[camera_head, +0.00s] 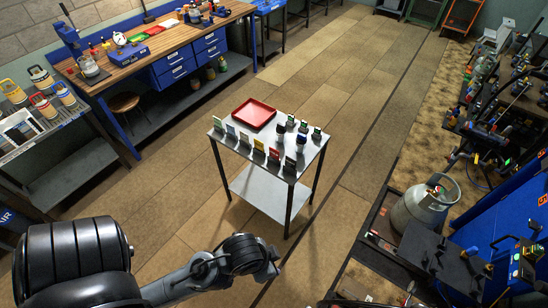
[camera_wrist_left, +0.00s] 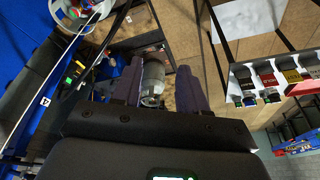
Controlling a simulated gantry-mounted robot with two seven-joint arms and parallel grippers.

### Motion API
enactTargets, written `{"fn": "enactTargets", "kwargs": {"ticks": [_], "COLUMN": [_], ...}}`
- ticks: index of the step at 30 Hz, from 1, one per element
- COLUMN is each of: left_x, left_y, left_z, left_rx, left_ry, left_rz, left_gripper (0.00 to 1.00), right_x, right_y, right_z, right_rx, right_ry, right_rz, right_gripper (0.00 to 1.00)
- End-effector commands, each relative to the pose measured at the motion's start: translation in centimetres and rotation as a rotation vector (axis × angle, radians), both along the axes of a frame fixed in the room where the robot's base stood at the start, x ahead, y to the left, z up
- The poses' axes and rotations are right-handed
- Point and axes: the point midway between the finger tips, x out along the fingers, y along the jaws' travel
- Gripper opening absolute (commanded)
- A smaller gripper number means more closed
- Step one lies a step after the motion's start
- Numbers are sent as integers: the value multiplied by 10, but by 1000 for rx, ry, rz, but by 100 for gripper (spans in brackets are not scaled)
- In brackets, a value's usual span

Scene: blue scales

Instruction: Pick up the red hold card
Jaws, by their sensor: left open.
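A small red card (camera_head: 274,153), which looks like the hold card, stands in a dark holder near the front edge of a small metal table (camera_head: 262,128). It is between a yellow card (camera_head: 259,145) and a dark grey card (camera_head: 290,163). In the left wrist view the red card (camera_wrist_left: 267,79) is at the right, outside the jaws. My left gripper (camera_head: 273,262) is in front of the table and apart from it in the head view. Its two dark fingers (camera_wrist_left: 160,88) are open and empty in the left wrist view. My right gripper is not in view.
A red tray (camera_head: 254,113) lies at the table's back left. Several small dark items stand along its right side (camera_head: 303,137). A gas cylinder (camera_head: 424,205) and a blue cabinet stand to the right. A wooden workbench (camera_head: 150,45) is at the back left. Floor around the table is clear.

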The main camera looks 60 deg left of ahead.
Motion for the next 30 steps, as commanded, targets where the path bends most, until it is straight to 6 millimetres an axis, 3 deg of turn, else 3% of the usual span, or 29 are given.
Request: {"fn": "enactTargets", "kwargs": {"ticks": [11, 22, 30], "left_x": [0, -1, -1], "left_y": [3, 3, 1], "left_z": [0, -1, -1], "left_rx": [12, 10, 2], "left_ry": [0, 1, 4], "left_rz": [-7, -5, -1], "left_gripper": [43, 96, 96], "right_x": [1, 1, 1], "right_y": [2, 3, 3], "right_z": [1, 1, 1], "right_rx": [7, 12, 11], "right_ry": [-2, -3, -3], "right_rz": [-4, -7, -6], "right_gripper": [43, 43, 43]}}
